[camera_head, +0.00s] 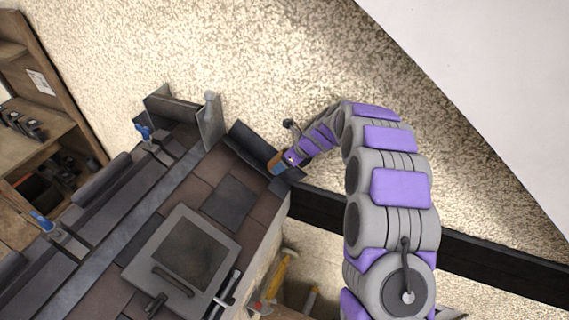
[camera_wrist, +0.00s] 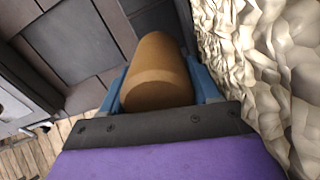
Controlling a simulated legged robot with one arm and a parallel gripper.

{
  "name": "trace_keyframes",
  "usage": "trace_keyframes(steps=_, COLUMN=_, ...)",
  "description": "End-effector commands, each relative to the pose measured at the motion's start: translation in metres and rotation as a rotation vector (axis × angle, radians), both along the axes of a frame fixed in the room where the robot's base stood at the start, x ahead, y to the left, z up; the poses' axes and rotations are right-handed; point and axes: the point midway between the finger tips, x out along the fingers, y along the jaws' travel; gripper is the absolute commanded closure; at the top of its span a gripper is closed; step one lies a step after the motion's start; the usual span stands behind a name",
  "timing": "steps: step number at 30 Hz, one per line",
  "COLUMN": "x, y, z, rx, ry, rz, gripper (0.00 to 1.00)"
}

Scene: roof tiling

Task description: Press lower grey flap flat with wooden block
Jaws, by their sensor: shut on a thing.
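My gripper (camera_head: 289,160) is shut on a brown wooden block (camera_head: 275,165) at the roof's edge by the wall. In the wrist view the rounded block (camera_wrist: 158,70) sits between the blue fingers of my gripper (camera_wrist: 158,90). A dark grey flap (camera_head: 250,143) lies along the roof edge beside the wall, just up-left of the block. Its near end is partly hidden by the block and gripper. I cannot tell whether the block touches the flap or how flat the flap lies.
Brown and grey tiles (camera_head: 198,182) cover the roof. A framed roof window (camera_head: 183,255) lies on it. An upright grey metal plate (camera_head: 209,122) stands beyond the flap. Blue-handled clamps (camera_head: 144,132) sit left. The rough wall (camera_head: 270,60) is close behind; a dark beam (camera_head: 470,258) runs right.

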Motion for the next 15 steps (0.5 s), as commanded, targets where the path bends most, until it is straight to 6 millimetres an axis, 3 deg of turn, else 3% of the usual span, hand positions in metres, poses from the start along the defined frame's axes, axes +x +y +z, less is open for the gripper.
trace_keyframes(steps=5, x=0.0007, y=0.0069, z=-0.0029, rx=-0.004, ry=-0.001, rz=0.002, gripper=0.69)
trace_keyframes(steps=15, x=0.0018, y=0.0005, z=-0.0072, rx=0.007, ry=-0.001, rz=0.002, gripper=0.69)
